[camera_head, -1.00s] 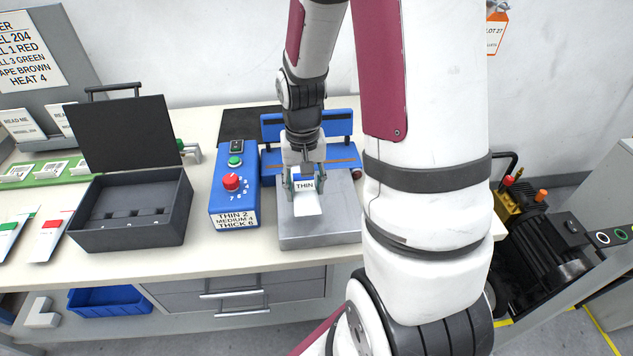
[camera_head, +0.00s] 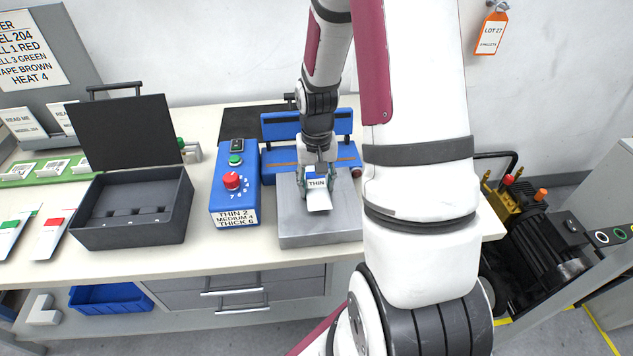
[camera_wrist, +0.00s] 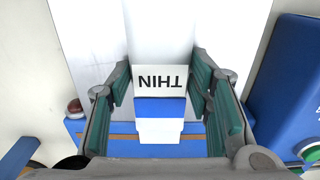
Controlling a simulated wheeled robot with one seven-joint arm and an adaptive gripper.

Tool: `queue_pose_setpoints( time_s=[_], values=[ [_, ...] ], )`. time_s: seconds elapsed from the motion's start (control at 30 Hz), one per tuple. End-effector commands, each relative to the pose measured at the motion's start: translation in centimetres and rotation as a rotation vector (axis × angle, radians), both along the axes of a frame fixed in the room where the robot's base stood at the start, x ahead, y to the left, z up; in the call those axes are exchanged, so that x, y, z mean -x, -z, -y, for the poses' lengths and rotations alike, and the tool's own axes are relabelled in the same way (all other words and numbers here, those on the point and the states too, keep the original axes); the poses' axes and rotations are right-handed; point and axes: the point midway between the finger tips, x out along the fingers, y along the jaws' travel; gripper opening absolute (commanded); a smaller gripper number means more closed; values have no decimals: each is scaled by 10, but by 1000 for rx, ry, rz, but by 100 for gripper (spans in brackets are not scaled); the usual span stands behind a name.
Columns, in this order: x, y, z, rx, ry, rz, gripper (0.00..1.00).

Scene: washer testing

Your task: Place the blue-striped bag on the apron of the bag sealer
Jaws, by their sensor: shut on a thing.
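My gripper (camera_head: 317,176) points down over the bag sealer's grey metal apron (camera_head: 290,232) and is shut on the blue-striped bag (camera_head: 319,203). The bag is white with a blue band and a THIN label. In the wrist view the bag (camera_wrist: 160,108) lies between the green-padded fingers, and its white end reaches past them over the apron (camera_wrist: 85,40). I cannot tell whether the bag touches the apron. The blue sealer (camera_head: 280,128) stands at the apron's back edge, partly hidden by my arm.
A blue control box (camera_head: 233,190) with a red knob stands left of the apron. An open black case (camera_head: 130,235) is further left, near other labelled bags (camera_head: 50,235). A black and yellow machine (camera_head: 540,235) stands right of the bench. The apron's front left is bare.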

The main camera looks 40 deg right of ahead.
Motion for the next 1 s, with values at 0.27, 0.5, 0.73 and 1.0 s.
queue_pose_setpoints(
  time_s=[0.27, 0.5, 0.73, 1.0],
  values=[
    [0, 2, 0, -1, 0, -1, 66],
    [0, 0, 0, 0, 0, 0, 66],
    [-1, -29, 0, 3, -1, 4, 66],
    [-1, -84, 0, 2, -1, 3, 66]
  ],
)
